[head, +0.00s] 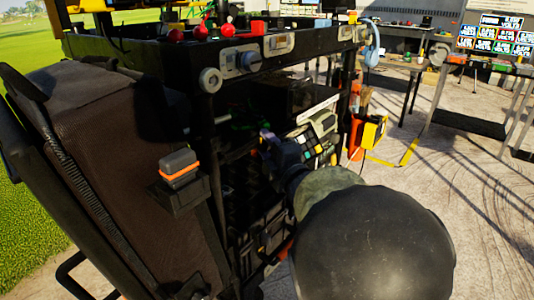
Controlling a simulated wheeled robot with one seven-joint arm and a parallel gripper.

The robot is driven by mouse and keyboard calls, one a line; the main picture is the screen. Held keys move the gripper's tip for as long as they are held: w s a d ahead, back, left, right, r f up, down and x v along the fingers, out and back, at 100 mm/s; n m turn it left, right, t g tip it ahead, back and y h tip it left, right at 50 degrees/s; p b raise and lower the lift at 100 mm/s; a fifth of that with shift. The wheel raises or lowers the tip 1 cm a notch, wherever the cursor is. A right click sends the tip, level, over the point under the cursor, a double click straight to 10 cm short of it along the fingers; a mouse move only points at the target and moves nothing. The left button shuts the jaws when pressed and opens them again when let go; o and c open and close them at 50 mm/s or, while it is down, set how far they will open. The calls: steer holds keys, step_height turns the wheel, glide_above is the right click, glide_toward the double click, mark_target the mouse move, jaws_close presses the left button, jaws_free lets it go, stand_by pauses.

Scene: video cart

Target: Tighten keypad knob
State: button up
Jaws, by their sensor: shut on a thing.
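The keypad (316,146) with coloured and pale buttons sits on a shelf of the black cart, in the middle of the head view. My gripper (266,138) is just left of the keypad, at the end of my arm, which reaches in from the lower right. Its fingers are small, dark and partly hidden, and they are shut at the keypad's left side. The knob itself is hidden behind the gripper, so its tilt and seating cannot be made out.
The cart's top shelf (150,52) carries red knobs and small parts. A brown padded bag (110,150) and a black-and-orange box (179,167) are at left. Blue headphones (371,45) hang at the cart's right corner, above an orange-yellow case (373,133). Open concrete floor (455,190) lies right.

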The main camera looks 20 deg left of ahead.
steer(key=shift+f, duration=0.1)
steer(key=o, duration=1)
steer(key=b+v, duration=0.2)
steer(key=v, duration=1.5)
steer(key=shift+b, duration=0.4)
steer(key=shift+s+d, duration=0.1)
steer(key=shift+s, duration=0.05)
